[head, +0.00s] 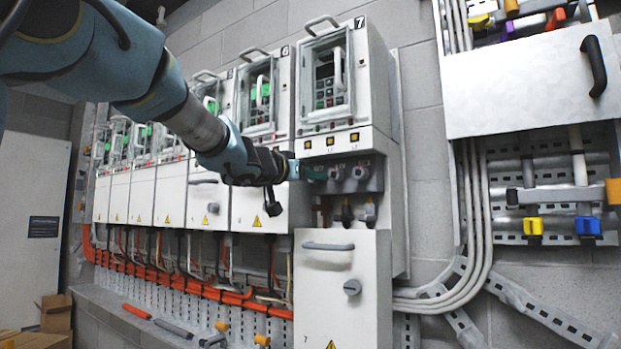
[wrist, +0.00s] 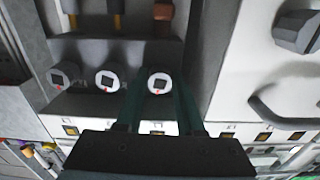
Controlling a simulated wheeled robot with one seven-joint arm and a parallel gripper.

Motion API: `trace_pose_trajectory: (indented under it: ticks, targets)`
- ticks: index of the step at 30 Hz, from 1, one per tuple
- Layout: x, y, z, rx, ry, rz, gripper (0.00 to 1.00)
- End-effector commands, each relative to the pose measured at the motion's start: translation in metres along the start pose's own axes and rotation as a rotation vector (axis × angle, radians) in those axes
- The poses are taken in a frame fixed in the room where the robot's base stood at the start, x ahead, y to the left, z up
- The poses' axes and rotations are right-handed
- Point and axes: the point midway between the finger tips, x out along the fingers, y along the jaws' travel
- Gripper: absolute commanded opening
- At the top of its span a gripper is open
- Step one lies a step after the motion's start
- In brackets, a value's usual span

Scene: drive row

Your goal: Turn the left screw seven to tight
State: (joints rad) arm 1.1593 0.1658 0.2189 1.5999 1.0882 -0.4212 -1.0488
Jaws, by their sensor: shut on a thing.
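Cabinet seven (head: 328,95) has a dark grey terminal block (head: 377,180) with a row of round screws. The middle screw (head: 336,173) and right screw (head: 359,173) show in the head view. My gripper (head: 306,172) reaches in from the left and hides the left screw there. The wrist view is upside down, so the left screw (wrist: 160,82) is its rightmost one. It has a white round face, a dark square centre and a small red mark. The teal fingers of my gripper (wrist: 160,95) stand on both sides of it, shut on it.
Below the block are cable plugs (head: 347,212) and a lower door with a grey handle (head: 328,246) and knob (head: 352,287). Cabinet six (head: 262,95) and others stand in a row to the left. An open panel (head: 535,85) is at right.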

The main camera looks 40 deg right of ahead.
Motion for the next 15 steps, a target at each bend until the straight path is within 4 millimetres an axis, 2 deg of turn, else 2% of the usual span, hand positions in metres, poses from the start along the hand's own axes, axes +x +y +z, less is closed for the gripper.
trace_pose_trajectory:
  ticks: [1, 6, 15]
  targets:
    - [-0.0001, 0.0, 0.0, 0.0, 0.0, 0.0, 0.19]
    - [-0.0001, 0.0, 0.0001, 0.0, 0.0, 0.0, 0.0]
    - [-0.0001, -0.0001, 0.0001, 0.004, 0.0, 0.0, 0.0]
